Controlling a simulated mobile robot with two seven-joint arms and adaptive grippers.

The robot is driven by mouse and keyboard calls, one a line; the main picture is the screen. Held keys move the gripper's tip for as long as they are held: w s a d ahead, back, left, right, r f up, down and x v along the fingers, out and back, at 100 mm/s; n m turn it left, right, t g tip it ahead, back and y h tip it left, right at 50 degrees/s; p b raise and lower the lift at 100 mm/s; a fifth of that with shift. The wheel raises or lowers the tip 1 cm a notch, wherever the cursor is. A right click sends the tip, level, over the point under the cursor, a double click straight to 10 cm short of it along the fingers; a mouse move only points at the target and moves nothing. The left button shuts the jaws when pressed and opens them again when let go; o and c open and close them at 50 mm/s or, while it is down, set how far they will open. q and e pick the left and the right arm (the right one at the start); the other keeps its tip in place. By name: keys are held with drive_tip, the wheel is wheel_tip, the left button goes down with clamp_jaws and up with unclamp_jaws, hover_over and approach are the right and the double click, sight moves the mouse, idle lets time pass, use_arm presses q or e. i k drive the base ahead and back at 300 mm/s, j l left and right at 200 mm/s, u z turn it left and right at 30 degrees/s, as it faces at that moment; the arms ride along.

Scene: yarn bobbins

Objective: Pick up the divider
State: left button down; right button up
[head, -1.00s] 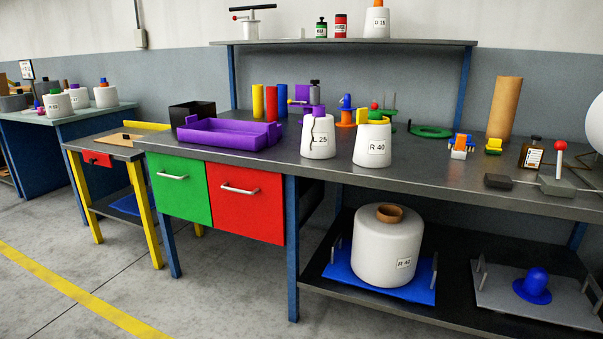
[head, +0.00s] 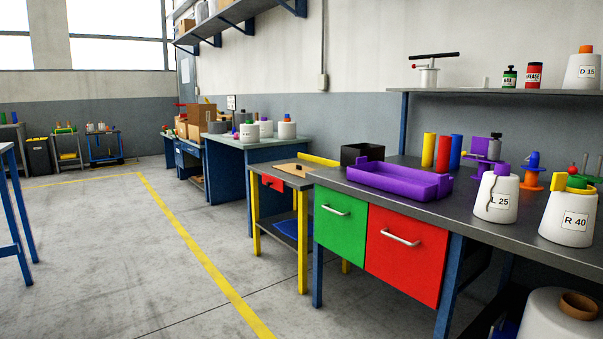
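I cannot tell for certain which thing is the divider. A flat tan board (head: 292,169) with a dark piece on it lies on the small yellow-legged table (head: 278,184). A long yellow bar (head: 318,160) lies along that table's back edge. A purple tray (head: 398,183) and a black open box (head: 362,153) stand on the main workbench (head: 458,224). Neither of my grippers shows in the head view.
White bobbins labelled L 25 (head: 496,198) and R 40 (head: 569,217) stand on the workbench. Yellow, red and blue cylinders stand behind the tray. A green drawer (head: 340,220) and a red drawer (head: 405,252) are shut.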

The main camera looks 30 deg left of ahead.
sight(299, 171)
drive_tip(key=i+j+u, duration=0.15)
drive_tip(key=j, duration=0.15)
drive_tip(key=i+j+u, duration=0.15)
drive_tip(key=j, duration=0.15)
drive_tip(key=i+j+u, duration=0.55)
drive_tip(key=u, duration=0.15)
drive_tip(key=i+j+u, duration=0.2)
drive_tip(key=u, duration=0.15)
drive_tip(key=i+u, duration=0.45)
drive_tip(key=i, duration=1.2)
drive_tip(key=i+j+z, duration=0.1)
drive_tip(key=i+z, duration=0.2)
drive_tip(key=i, duration=0.15)
drive_tip(key=i+j+z, duration=0.6)
drive_tip(key=i, duration=0.2)
drive_tip(key=i+j+z, duration=0.2)
drive_tip(key=z, duration=0.15)
drive_tip(key=i+j+z, duration=0.35)
drive_tip(key=j+z, duration=0.2)
drive_tip(key=z, duration=0.15)
drive_tip(key=i, duration=0.05)
